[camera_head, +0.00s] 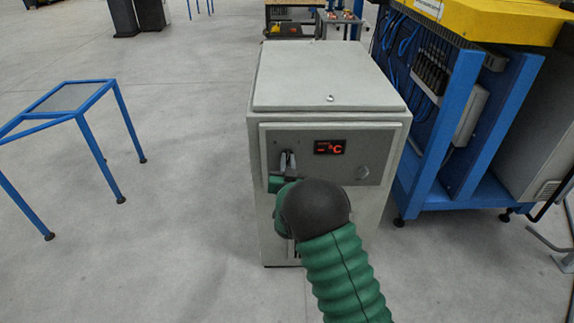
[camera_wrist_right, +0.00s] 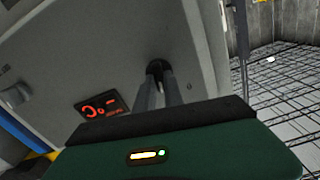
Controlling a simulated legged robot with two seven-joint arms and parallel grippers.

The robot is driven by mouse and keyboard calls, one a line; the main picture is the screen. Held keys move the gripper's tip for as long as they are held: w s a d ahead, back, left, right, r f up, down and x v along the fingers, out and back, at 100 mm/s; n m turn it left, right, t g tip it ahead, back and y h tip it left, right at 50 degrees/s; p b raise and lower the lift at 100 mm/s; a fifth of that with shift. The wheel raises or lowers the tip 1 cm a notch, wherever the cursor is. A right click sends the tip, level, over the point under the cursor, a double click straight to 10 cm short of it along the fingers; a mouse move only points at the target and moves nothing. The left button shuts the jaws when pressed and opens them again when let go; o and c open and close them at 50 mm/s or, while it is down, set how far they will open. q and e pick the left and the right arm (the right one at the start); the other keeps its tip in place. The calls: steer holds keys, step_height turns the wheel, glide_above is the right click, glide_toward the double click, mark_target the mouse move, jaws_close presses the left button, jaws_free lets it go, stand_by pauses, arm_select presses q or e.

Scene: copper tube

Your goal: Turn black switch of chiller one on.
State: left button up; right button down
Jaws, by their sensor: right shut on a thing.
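The chiller (camera_head: 330,75) is a light grey cabinet standing in the middle of the head view. Its front panel has a lit red display (camera_head: 329,147) reading a dash and °C, which also shows in the right wrist view (camera_wrist_right: 103,105). My right gripper (camera_head: 288,160) is at the left part of this panel. In the right wrist view its two grey fingers (camera_wrist_right: 164,84) reach the panel and are shut on the black switch (camera_wrist_right: 157,66). The fingers hide much of the switch, so its exact angle is unclear. My left gripper is not in view.
A blue-framed bench (camera_head: 440,150) with cables and a yellow top stands close on the chiller's right. A blue-legged table (camera_head: 75,97) stands at the left. The grey floor (camera_head: 190,180) between that table and the chiller is clear.

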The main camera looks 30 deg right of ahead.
steer(key=m+b, duration=0.1)
steer(key=m, duration=0.1)
steer(key=m+b, duration=0.1)
steer(key=m, duration=0.1)
steer(key=m+b, duration=0.1)
steer(key=m, duration=0.2)
steer(key=shift+s+d+f, duration=0.1)
steer(key=shift+s+f, duration=0.05)
steer(key=shift+f, duration=0.25)
stand_by(0.3)
steer(key=c, duration=1.7)
jaws_free()
steer(key=shift+o, duration=1.3)
steer(key=shift+r, duration=0.15)
steer(key=shift+s+r, duration=0.1)
steer(key=p+v, duration=0.2)
steer(key=v, duration=1.4)
steer(key=shift+s+a+p, duration=0.25)
steer(key=shift+a+p, duration=0.05)
steer(key=shift+p, duration=0.05)
